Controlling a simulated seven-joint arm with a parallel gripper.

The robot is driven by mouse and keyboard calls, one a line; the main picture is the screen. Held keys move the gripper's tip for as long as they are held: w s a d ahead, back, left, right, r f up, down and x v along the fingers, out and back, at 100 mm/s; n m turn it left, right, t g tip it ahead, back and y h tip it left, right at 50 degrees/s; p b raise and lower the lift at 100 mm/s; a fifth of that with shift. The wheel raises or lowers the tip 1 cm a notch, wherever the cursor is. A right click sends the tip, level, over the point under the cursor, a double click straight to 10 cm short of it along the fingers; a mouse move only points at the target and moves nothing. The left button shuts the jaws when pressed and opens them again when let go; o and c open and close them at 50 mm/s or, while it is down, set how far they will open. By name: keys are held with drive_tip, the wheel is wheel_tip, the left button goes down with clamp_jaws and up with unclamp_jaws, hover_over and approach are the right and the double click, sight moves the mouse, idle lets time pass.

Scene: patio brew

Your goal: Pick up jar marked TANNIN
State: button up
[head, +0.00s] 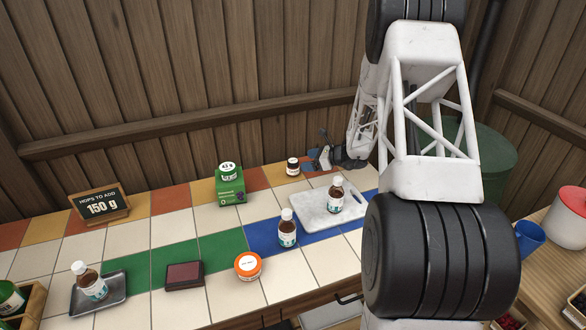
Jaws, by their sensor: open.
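No label reading TANNIN is legible at this size. A small dark brown jar (292,168) with a black cap and a pale label stands upright at the back of the tiled counter (170,230). My gripper (316,160) is low at the back of the counter, just right of this jar. It is open, with nothing visible between its fingers.
Brown white-capped bottles stand on the white board (318,222), on the blue tiles (262,238) and in a dark tray (76,304). A green box (230,187) stands left of the small jar. A sign (99,205) reads "HOPS TO ADD 150 g". The left-middle tiles are clear.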

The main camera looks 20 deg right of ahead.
sight(293, 160)
drive_tip(key=shift+w+d+f, duration=0.1)
drive_tip(key=shift+d+f, duration=0.1)
drive_tip(key=shift+x, duration=1.3)
drive_tip(key=shift+x, duration=2.6)
drive_tip(key=shift+w+r, duration=0.1)
